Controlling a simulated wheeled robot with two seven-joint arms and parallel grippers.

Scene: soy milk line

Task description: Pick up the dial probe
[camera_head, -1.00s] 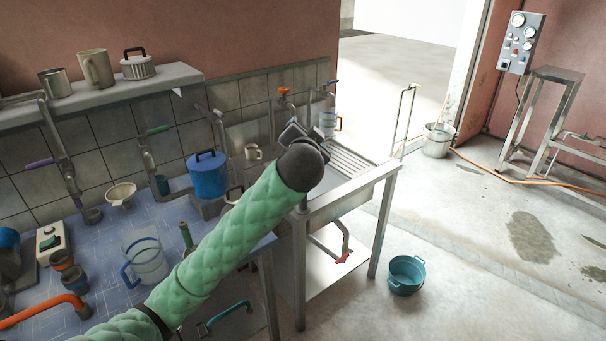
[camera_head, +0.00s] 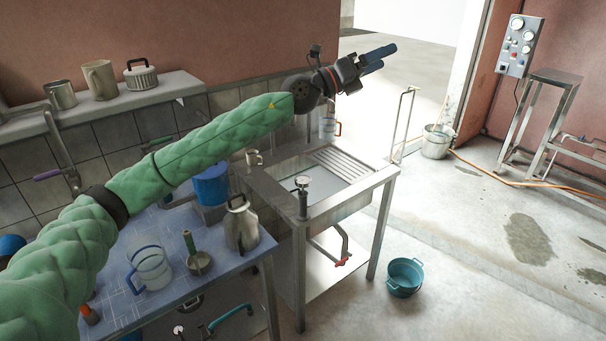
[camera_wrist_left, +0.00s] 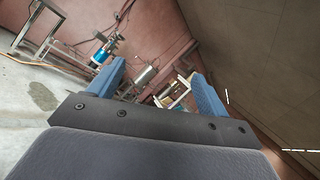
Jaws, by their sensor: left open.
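What looks like the dial probe (camera_head: 302,186), a small round head on a dark upright body, stands at the front left corner of the metal sink (camera_head: 345,205) in the head view. My left gripper (camera_head: 381,58), with blue fingers, is up and to the right of it, high above the back of the sink and well apart from it. In the left wrist view the two blue fingers of the left gripper (camera_wrist_left: 157,88) are spread with nothing between them. The probe cannot be made out in that view. My right gripper is not in view.
A metal jug (camera_head: 241,224), a blue pot (camera_head: 211,186), a clear pitcher (camera_head: 150,264) and a small cup (camera_head: 199,262) stand on the blue tiled counter (camera_head: 225,275). A teal bucket (camera_head: 405,277) is on the open floor.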

